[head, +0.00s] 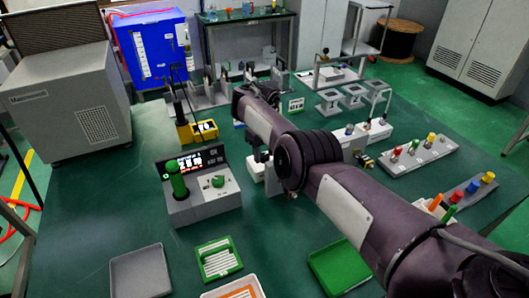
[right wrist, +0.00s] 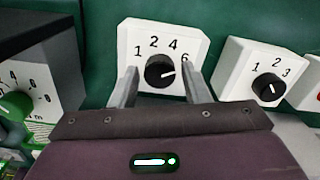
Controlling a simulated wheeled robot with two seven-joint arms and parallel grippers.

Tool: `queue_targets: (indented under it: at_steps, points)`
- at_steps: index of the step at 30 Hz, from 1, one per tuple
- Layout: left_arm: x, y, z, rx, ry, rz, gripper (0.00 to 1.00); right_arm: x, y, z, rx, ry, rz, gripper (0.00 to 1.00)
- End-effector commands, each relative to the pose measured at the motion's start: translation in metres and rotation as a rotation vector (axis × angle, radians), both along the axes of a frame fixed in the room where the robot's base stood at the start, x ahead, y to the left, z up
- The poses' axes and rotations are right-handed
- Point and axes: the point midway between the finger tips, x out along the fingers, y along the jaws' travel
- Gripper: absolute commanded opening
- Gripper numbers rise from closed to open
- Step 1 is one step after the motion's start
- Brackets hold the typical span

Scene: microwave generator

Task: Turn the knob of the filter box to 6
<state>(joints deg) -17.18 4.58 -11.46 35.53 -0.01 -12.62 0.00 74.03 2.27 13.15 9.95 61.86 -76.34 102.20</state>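The filter box appears to be the white box (right wrist: 150,32) with a black knob (right wrist: 160,71) and the marks 1, 2, 4 and 6; no name is readable on it. The knob's white pointer line points right and slightly up, close to but a little below the 6. My right gripper (right wrist: 160,73) is open, with one finger on each side of the knob; I cannot tell whether they touch it. In the head view a white box (head: 254,171) shows partly below my right gripper (head: 262,155), mostly hidden by my arm. My left gripper is not in view.
A grey device (head: 203,205) with a green knob (head: 218,181) stands close on the left. The green table is clear at left.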

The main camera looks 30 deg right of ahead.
Motion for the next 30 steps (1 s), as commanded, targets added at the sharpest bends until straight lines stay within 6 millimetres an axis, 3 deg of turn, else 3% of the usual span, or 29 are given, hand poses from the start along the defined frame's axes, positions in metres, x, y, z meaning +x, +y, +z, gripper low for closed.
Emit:
queue_targets:
  at_steps: [11,24,30]
  points:
    - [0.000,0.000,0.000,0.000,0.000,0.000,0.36,0.000,0.000,0.002,0.000,0.002,0.002,0.52]
    - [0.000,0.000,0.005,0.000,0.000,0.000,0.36,0.000,0.000,0.067,-0.001,0.001,0.002,0.52]
    - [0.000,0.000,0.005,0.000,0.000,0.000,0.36,0.000,0.000,0.077,0.000,0.001,0.001,0.52]
